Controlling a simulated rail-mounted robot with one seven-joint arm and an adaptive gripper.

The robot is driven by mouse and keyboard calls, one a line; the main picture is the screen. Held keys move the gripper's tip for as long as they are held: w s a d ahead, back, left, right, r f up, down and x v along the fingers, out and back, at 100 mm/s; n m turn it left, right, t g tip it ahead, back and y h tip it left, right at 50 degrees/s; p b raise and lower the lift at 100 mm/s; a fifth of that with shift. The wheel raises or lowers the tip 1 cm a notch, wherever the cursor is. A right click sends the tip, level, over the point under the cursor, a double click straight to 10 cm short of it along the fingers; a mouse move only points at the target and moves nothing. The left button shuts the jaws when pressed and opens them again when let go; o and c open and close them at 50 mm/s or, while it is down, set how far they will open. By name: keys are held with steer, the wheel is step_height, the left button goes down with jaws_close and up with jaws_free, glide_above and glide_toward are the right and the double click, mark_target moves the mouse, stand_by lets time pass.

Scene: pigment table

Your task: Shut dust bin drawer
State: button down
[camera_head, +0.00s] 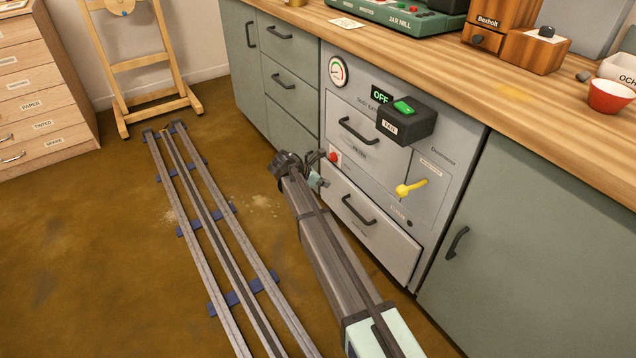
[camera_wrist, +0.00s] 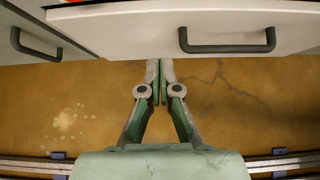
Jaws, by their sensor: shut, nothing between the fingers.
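The dust bin drawer (camera_head: 375,232) is the light grey lower drawer of the dust extractor unit. Its front appears to stand forward of the cabinet, and it has a dark bar handle (camera_head: 357,211). The wrist view shows a light drawer front, which looks like the same drawer (camera_wrist: 285,22), with its handle (camera_wrist: 228,46) at upper right. My gripper (camera_wrist: 159,78) is shut and empty, its fingertips close to the lower left part of this front. I cannot tell whether they touch. In the head view my gripper (camera_head: 318,170) is beside the drawer's left end, partly hidden by my arm.
The filter drawer (camera_head: 365,140) is above, with a red knob (camera_head: 333,157) below its left side. A yellow lever (camera_head: 410,188) and a black fan switch box (camera_head: 406,118) are to the right. Green cabinets flank the unit. Floor rails (camera_head: 205,225) lie left of my arm.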

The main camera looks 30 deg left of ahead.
mark_target(347, 179)
steer(key=shift+w+d+f+b, duration=0.45)
steer(key=shift+w+d, duration=0.1)
steer(key=shift+w, duration=0.45)
steer(key=shift+w+d+f+b, duration=0.5)
steer(key=shift+w+d, duration=0.1)
steer(key=shift+w, duration=0.35)
steer(key=shift+w+d+f+b, duration=0.45)
steer(key=shift+w+d, duration=0.1)
steer(key=shift+w, duration=0.45)
steer(key=p, duration=0.1)
steer(key=w+p, duration=0.1)
steer(key=shift+w+d+r+p, duration=0.2)
steer(key=shift+d+r+p, duration=0.05)
steer(key=shift+d+p, duration=0.1)
steer(key=shift+w+d+f+p, duration=0.2)
steer(key=shift+w+p, duration=0.15)
steer(key=shift+w, duration=0.1)
